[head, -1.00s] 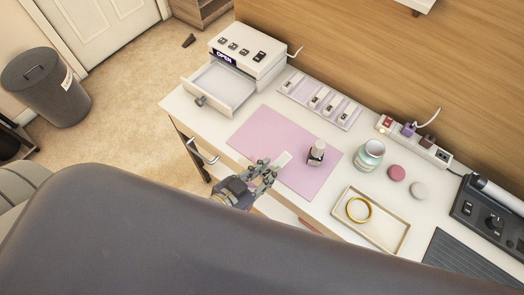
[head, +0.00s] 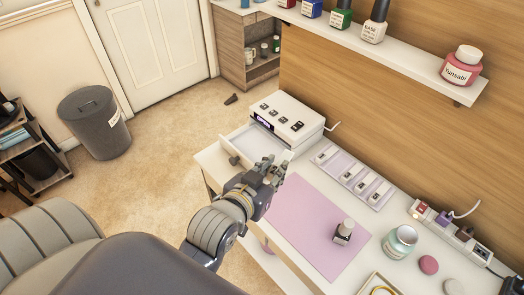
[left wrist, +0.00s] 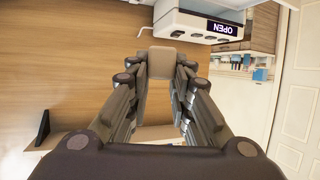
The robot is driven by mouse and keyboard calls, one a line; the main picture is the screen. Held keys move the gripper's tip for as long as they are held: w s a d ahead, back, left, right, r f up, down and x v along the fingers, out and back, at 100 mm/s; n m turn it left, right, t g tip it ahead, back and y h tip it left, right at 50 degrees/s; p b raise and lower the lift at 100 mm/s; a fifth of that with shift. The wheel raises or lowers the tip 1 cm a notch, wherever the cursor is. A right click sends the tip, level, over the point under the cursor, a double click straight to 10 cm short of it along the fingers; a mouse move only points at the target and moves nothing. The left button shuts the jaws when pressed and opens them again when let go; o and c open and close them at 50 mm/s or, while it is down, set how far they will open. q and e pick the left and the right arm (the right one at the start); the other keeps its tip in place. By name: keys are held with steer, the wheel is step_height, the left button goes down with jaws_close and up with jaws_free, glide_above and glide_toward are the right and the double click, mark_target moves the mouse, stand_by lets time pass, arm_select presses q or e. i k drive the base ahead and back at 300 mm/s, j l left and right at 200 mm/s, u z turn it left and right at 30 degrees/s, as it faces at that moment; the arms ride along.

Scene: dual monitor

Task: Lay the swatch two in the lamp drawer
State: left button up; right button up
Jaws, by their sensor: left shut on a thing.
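The swatch (head: 287,156) is a small pale plate held upright at the fingertips of my left gripper (head: 272,166); its number cannot be read. In the left wrist view, its beige end (left wrist: 166,57) shows between the fingertips of my shut left gripper (left wrist: 163,75). The white lamp unit (head: 287,116) stands at the back left of the desk; its display reads OPEN in the left wrist view (left wrist: 222,28). Its drawer (head: 247,143) is pulled out. My gripper is just right of the drawer and partly hides it. My right gripper is out of view.
A lilac rack (head: 327,153) with several swatches lies right of the lamp. A pink mat (head: 300,222) covers the desk front, with a polish bottle (head: 343,232) on it. A jar (head: 399,241) stands farther right. A shelf (head: 400,62) of bottles hangs above.

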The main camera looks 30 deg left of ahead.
mark_target(253, 145)
steer(key=j+z, duration=0.15)
steer(key=z, duration=0.3)
steer(key=j+z, duration=0.15)
steer(key=z, duration=0.3)
steer(key=j+z, duration=0.15)
steer(key=z, duration=0.3)
steer(key=k+j+z, duration=0.2)
steer(key=j, duration=0.2)
steer(key=j+z, duration=0.2)
steer(key=j, duration=0.25)
steer(key=k+j+z, duration=0.2)
steer(key=j, duration=0.15)
steer(key=k+j+z, duration=0.2)
steer(key=j, duration=0.2)
steer(key=k+j+z, duration=0.2)
steer(key=k+j, duration=0.4)
steer(key=j, duration=0.15)
steer(key=k+j, duration=0.4)
steer(key=j, duration=0.2)
